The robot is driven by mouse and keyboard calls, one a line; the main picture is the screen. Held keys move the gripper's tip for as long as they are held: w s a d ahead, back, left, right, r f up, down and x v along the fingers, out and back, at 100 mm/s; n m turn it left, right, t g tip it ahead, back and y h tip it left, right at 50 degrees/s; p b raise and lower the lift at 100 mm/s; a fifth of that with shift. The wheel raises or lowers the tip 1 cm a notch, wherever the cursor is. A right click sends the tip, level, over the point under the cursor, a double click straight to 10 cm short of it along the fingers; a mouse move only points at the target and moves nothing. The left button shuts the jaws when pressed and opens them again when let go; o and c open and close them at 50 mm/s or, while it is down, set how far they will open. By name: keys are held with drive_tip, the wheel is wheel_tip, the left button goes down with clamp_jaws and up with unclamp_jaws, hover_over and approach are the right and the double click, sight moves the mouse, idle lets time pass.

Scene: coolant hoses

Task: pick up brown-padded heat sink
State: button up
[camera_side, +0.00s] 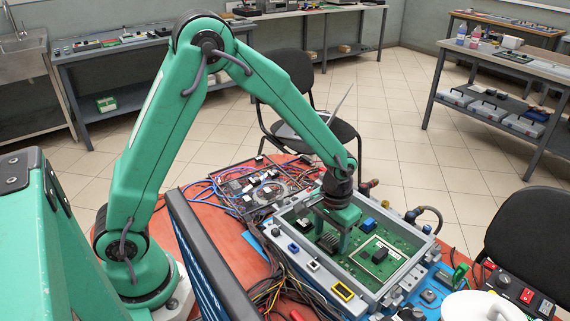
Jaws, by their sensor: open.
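My gripper (335,234) points down inside an open grey case (372,300), low over a green circuit board (350,262). Its jaws are open. A dark, ribbed block that looks like a heat sink (327,242) sits on the board right at the fingers. I cannot tell whether the fingers touch it or stand around it. No brown pad can be made out at this size, so I cannot confirm which part is the brown-padded heat sink. A small black block (380,255) sits on the board to the right, inside a pale outlined square.
The case walls surround the gripper closely. A blue connector (368,225) stands on the board behind it to the right. Cable bundles (268,290) lie left of the case. An opened electronics unit (262,190) lies behind left, and a black chair (305,100) stands beyond the red table.

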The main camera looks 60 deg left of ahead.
sight(331, 238)
drive_tip(key=c, duration=1.1)
drive_tip(key=shift+o, duration=0.2)
drive_tip(key=shift+r, duration=0.15)
drive_tip(key=shift+r, duration=0.85)
wheel_tip(331, 238, up, 2)
drive_tip(key=shift+r, duration=0.25)
drive_tip(key=s+d+r, duration=0.6)
drive_tip(key=s+d, duration=0.2)
drive_tip(key=shift+d+r, duration=0.25)
